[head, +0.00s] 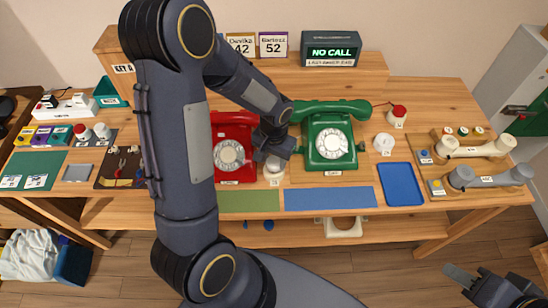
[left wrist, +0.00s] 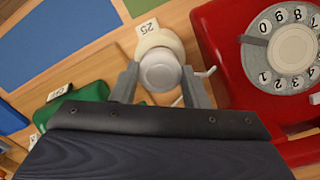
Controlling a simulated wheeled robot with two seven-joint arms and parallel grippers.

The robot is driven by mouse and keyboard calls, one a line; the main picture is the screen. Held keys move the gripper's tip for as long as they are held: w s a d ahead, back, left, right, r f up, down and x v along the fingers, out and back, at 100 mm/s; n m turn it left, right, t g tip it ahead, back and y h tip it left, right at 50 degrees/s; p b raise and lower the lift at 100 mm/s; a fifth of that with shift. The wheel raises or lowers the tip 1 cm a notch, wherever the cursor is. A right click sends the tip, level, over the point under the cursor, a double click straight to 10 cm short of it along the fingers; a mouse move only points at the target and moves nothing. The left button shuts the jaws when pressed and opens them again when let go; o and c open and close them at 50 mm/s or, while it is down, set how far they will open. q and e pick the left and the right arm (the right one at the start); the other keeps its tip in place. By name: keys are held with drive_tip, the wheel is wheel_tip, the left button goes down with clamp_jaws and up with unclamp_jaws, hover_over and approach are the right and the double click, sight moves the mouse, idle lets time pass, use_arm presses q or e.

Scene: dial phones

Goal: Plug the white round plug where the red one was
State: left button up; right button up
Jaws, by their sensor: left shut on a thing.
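A white round plug (left wrist: 160,72) sits between the two fingers of my left gripper (left wrist: 160,88), which is shut on it. A cream round base (left wrist: 155,42) shows right behind the plug, beside a small number card (left wrist: 147,26); I cannot tell whether the plug is seated in it. In the head view my left gripper (head: 272,152) is just above this spot, between the red phone (head: 229,150) and the green phone (head: 330,138). A red-topped plug (head: 398,112) on a white base stands right of the green phone. My right gripper (head: 490,285) is low at the right, off the table.
Another white round piece (head: 384,143) sits below the red-topped one. A blue tray (head: 401,184) and a board with grey and cream handsets (head: 477,163) lie to the right. More red and white plugs (head: 102,130) stand at the far left. Green and blue mats (head: 331,197) line the front edge.

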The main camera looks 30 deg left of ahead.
use_arm(q)
drive_tip(key=shift+f, duration=0.2)
drive_tip(key=shift+f+b, duration=0.3)
drive_tip(key=shift+b, duration=0.2)
drive_tip(key=shift+f, duration=0.25)
drive_tip(key=shift+r, duration=0.1)
drive_tip(key=o, duration=1)
drive_tip(key=shift+c, duration=0.2)
wheel_tip(320, 180, up, 7)
drive_tip(key=shift+f, duration=0.1)
drive_tip(key=shift+r, duration=0.5)
